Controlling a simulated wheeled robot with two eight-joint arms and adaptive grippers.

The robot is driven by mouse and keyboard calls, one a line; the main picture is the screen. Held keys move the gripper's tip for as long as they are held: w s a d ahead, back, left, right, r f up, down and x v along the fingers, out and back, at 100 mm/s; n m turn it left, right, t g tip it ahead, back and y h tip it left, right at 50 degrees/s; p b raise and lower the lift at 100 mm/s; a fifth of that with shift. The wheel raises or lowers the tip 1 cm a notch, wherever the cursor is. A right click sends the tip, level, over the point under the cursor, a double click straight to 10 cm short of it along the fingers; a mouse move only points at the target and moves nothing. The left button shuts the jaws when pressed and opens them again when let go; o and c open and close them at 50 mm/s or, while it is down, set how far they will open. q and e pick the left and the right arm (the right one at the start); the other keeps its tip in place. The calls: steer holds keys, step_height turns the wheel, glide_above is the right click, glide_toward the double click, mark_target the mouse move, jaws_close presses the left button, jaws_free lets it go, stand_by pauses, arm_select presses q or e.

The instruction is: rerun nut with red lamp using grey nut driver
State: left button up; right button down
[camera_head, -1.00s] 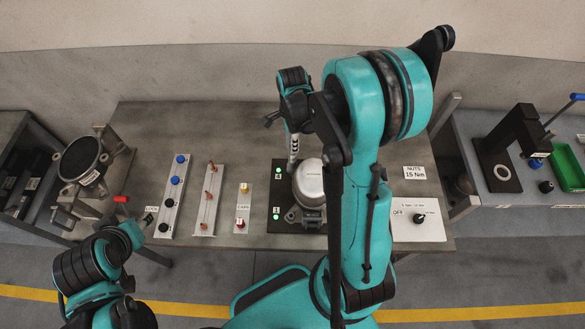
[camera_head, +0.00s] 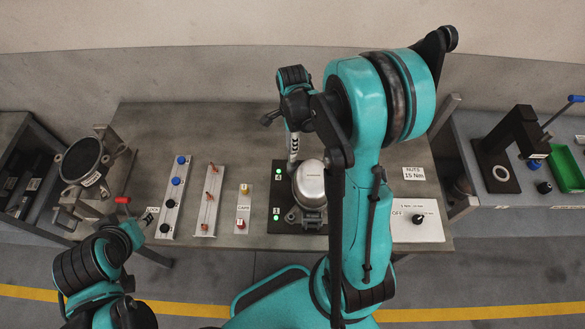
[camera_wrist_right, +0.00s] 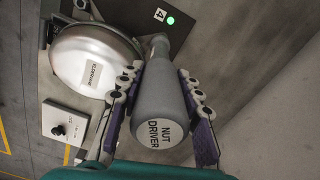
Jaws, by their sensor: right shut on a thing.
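My right gripper (camera_wrist_right: 160,105) is shut on the grey nut driver (camera_wrist_right: 165,95), whose end reads NUT DRIVER. In the head view the nut driver (camera_head: 293,146) stands nearly upright at the compressor's far left side. Its tip is hidden, so I cannot tell whether it sits on a nut. The silver compressor (camera_head: 310,183) rests on a black plate (camera_head: 284,190). The plate's visible lamps are green, including one beside label 4 (camera_wrist_right: 170,21); no red lamp shows. My left gripper (camera_head: 150,219) is near the table's front left; its jaws are too small to judge.
Left of the plate lie a caps strip (camera_head: 243,205), a strip with copper-coloured parts (camera_head: 209,200) and a strip with blue and black knobs (camera_head: 173,195). A switch box (camera_head: 417,232) and a NUTS 15 Nm sign (camera_head: 414,173) are at right. The table's back left is clear.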

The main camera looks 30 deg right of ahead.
steer(key=shift+r+p, duration=1.1)
steer(key=shift+r, duration=0.7)
